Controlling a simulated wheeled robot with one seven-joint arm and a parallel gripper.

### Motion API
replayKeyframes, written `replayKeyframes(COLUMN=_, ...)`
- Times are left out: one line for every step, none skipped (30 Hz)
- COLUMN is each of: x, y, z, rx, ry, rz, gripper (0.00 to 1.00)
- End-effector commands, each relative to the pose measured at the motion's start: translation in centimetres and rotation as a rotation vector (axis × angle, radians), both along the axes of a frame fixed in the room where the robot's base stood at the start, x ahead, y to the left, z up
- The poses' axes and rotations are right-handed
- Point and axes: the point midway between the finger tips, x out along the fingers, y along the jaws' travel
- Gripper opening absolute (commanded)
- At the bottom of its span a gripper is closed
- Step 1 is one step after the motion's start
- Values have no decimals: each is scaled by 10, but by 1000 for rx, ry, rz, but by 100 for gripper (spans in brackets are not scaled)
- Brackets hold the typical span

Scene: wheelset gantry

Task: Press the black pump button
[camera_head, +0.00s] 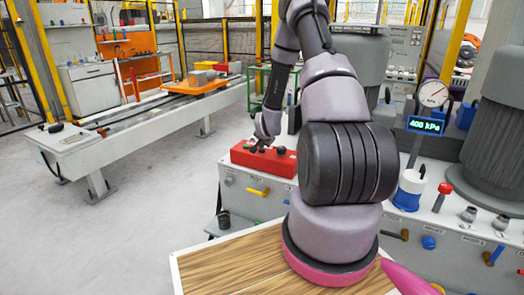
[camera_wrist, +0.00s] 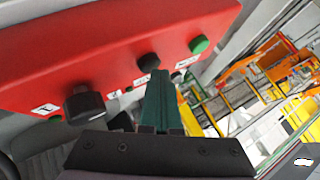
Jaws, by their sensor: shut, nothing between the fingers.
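A red control box (camera_head: 286,166) sits on the grey cabinet, left of my arm; its red face (camera_wrist: 60,60) fills the upper left of the wrist view. On that face are a round black button (camera_wrist: 149,63), a green button (camera_wrist: 199,44) and a larger black knob (camera_wrist: 85,105). My gripper (camera_wrist: 158,74) is shut and empty, its dark green fingertips close to the round black button. I cannot tell whether they touch it. In the head view my gripper (camera_head: 260,143) is over the box and partly hides its controls.
A gauge (camera_head: 433,93) with a display reading 400 kPa (camera_head: 425,125) stands at the right. The grey cabinet (camera_head: 240,190) carries valves and a red-topped lever (camera_head: 442,190). A long bench (camera_head: 130,125) with an orange cart (camera_head: 196,86) is at the left. The floor between is clear.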

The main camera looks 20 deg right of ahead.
Motion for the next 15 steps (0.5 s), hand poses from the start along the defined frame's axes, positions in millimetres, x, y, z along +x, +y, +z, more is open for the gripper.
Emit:
replayKeyframes(x=0, y=0, z=3, rx=0, ry=0, rz=0, gripper=0)
replayKeyframes(x=0, y=0, z=5, rx=0, ry=0, rz=0, gripper=0)
replayKeyframes(x=0, y=0, z=7, rx=0, ry=0, rz=0, gripper=0)
replayKeyframes(x=0, y=0, z=8, rx=0, ry=0, rz=0, gripper=0)
replayKeyframes(x=0, y=0, z=10, rx=0, ry=0, rz=0, gripper=0)
replayKeyframes(x=0, y=0, z=11, rx=0, ry=0, rz=0, gripper=0)
replayKeyframes(x=0, y=0, z=12, rx=0, ry=0, rz=0, gripper=0)
replayKeyframes(x=0, y=0, z=12, rx=0, ry=0, rz=0, gripper=0)
replayKeyframes(x=0, y=0, z=13, rx=0, ry=0, rz=0, gripper=0)
replayKeyframes(x=0, y=0, z=12, rx=0, ry=0, rz=0, gripper=0)
replayKeyframes(x=0, y=0, z=12, rx=0, ry=0, rz=0, gripper=0)
replayKeyframes(x=0, y=0, z=12, rx=0, ry=0, rz=0, gripper=0)
replayKeyframes(x=0, y=0, z=12, rx=0, ry=0, rz=0, gripper=0)
replayKeyframes(x=0, y=0, z=12, rx=0, ry=0, rz=0, gripper=0)
replayKeyframes(x=0, y=0, z=12, rx=0, ry=0, rz=0, gripper=0)
